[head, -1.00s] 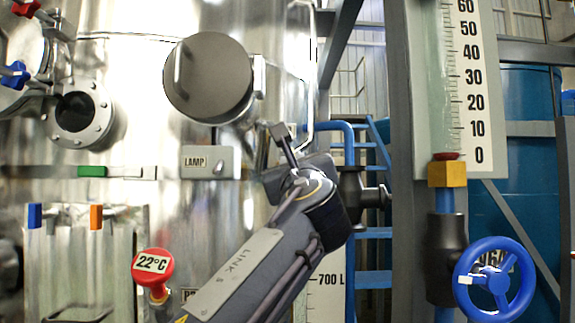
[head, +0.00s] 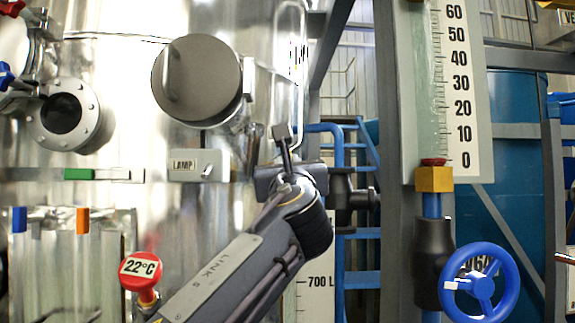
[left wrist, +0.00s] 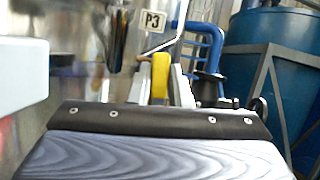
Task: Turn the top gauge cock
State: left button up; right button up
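A yellow piece (left wrist: 160,75) stands upright in the left wrist view, and it looks like the gauge cock's handle. My left gripper (left wrist: 163,90) has a pale finger on each side of it. Whether the fingers touch it is not clear. In the head view my left arm rises from the bottom, and its wrist hides the yellow piece. A black fitting (head: 350,197) with a grey stub shows just right of the wrist, and also in the left wrist view (left wrist: 207,90). Below it is a gauge scale (head: 314,300) marked 700 L. My right gripper is not in view.
A blue pipe (head: 328,128) bends beside the wrist. A grey post (head: 398,130), a tall scale (head: 464,110) and a blue handwheel (head: 480,283) stand to the right. A LAMP box (head: 198,166) and a red 22°C gauge (head: 141,268) are left of the arm.

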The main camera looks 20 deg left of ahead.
pick_arm(q)
jog(key=o, duration=0.4)
jog(key=b+v, duration=0.4)
jog(key=v, duration=0.4)
